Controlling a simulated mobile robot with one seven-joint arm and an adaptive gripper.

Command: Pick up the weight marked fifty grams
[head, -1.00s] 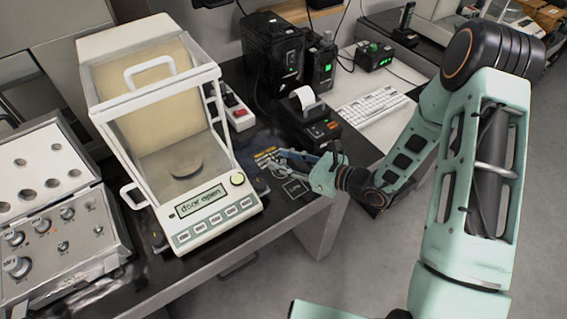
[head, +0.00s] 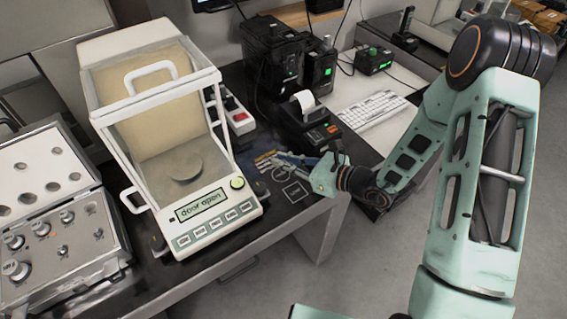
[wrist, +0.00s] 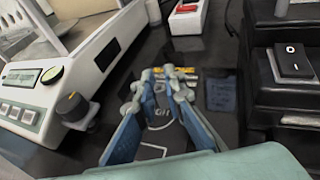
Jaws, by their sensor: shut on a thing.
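My gripper (head: 291,162) is above the dark table just right of the balance. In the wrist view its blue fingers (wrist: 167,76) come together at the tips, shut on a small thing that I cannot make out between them. The metal weight case (head: 62,252) lies open at the left in the head view. Several knobbed weights (head: 66,217) sit in its lower part, some with dark marks too small to read. I cannot tell which is marked fifty grams.
The balance (head: 203,228) reads "door open"; its round pan (head: 186,168) is bare. Marked outlines (head: 295,191) lie on the table below my gripper. A black printer (head: 312,128) and a keyboard (head: 373,109) stand behind and right. The balance's side knob (wrist: 72,106) is close left.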

